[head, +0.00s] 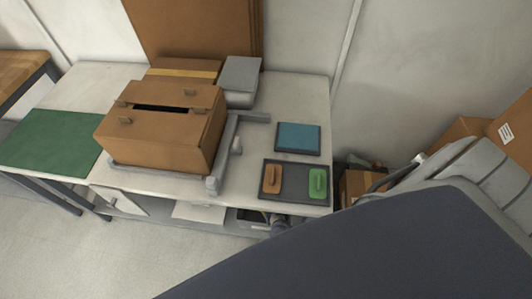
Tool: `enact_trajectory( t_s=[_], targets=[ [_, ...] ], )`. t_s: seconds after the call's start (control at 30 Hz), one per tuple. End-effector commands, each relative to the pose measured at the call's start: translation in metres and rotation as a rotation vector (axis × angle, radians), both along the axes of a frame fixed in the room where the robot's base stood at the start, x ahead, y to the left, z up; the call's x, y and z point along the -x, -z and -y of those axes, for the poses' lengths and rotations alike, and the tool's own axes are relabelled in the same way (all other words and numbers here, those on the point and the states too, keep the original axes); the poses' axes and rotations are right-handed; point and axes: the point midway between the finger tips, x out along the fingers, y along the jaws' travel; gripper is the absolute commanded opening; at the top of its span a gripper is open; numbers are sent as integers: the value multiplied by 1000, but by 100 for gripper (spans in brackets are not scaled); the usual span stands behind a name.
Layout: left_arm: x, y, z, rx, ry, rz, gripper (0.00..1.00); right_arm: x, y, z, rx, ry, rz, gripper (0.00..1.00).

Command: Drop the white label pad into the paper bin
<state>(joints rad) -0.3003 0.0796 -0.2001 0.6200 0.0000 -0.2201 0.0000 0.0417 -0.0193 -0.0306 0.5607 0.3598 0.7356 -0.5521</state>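I cannot pick out the white label pad for certain. A flat white item (200,211) lies under the table's front edge, and I cannot tell whether it is a pad. A dark open container (252,217) sits low under the table, partly hidden by a large dark shape in the foreground. I cannot tell whether it is the paper bin. Neither of my grippers can be made out in the head view.
A brown carton (160,135) with a slotted top stands in a grey frame (232,150) on the white table (290,95). A green mat (50,140), blue pad (298,137) and dark tray (295,181) with orange and green handled blocks lie around it. Cartons (515,130) stand right.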

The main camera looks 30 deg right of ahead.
Motion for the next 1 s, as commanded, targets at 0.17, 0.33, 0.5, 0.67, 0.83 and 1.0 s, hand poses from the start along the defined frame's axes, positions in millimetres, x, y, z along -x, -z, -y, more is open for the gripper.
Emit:
enact_trajectory(
  t_s=[0.17,0.33,0.5,0.67,0.83,1.0],
  targets=[
    [0,0,0,0,0,0,31,0,3,1,2,-1,-1,61],
    [0,0,0,0,0,0,31,0,3,1,2,-1,0,61],
    [0,0,0,0,0,0,31,0,3,1,2,-1,0,61],
    [0,0,0,0,0,0,31,0,3,1,2,-1,-1,100],
    [0,0,-1,-1,0,0,31,1,3,1,2,-1,-1,100],
    [0,0,-2,-2,-1,0,31,4,3,-1,1,0,-1,100]
  ],
)
